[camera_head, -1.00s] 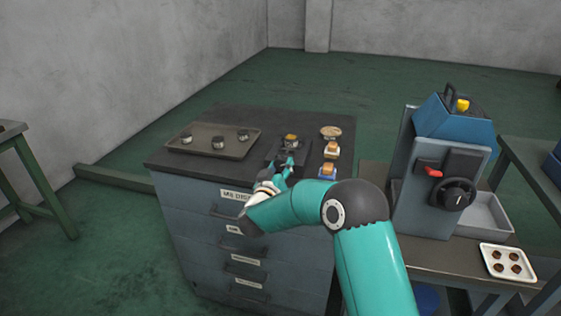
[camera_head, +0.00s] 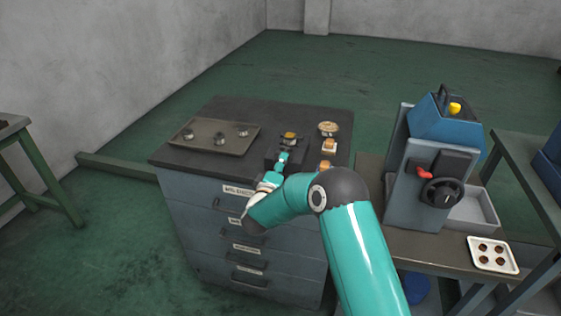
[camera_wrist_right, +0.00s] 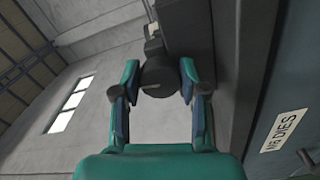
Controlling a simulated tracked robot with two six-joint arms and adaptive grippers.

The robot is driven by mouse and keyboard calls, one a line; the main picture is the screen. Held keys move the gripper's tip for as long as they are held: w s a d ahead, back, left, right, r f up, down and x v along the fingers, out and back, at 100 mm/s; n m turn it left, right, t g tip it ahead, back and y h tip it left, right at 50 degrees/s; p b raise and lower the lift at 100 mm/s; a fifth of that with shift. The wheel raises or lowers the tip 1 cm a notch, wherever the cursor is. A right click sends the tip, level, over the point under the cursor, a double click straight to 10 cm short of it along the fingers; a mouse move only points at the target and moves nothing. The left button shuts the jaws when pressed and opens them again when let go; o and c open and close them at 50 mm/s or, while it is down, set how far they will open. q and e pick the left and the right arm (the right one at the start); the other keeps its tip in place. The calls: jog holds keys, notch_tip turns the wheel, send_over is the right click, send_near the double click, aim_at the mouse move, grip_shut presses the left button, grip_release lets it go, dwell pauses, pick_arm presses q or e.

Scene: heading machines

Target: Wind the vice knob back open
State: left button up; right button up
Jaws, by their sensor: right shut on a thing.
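The small dark vice (camera_head: 297,145) stands near the front edge of the cabinet top, with a yellowish piece (camera_head: 289,135) at its top. My right gripper (camera_head: 282,158) is at the front of the vice, and my teal arm comes from the lower right. In the right wrist view, the round dark vice knob (camera_wrist_right: 160,78) sits between the two fingers of my right gripper (camera_wrist_right: 159,82), which is shut on it. A pale mark shows on the knob's lower left. In the head view the gripper hides the knob. My left gripper is not in view.
A tray (camera_head: 190,145) with several small metal pieces lies left of the vice. A round dish (camera_head: 329,129) and orange-topped blocks (camera_head: 329,146) stand close on its right. A blue machine (camera_head: 430,170) with a handwheel and a white tray (camera_head: 493,264) occupy the right bench.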

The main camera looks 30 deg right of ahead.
jog(key=shift+w+a+n+p, duration=0.15)
jog(key=shift+n+p, duration=0.2)
jog(key=shift+n, duration=0.55)
jog(key=shift+f, duration=0.1)
jog(key=o, duration=1.1)
jog(key=shift+o, duration=0.2)
jog(key=v, duration=1.2)
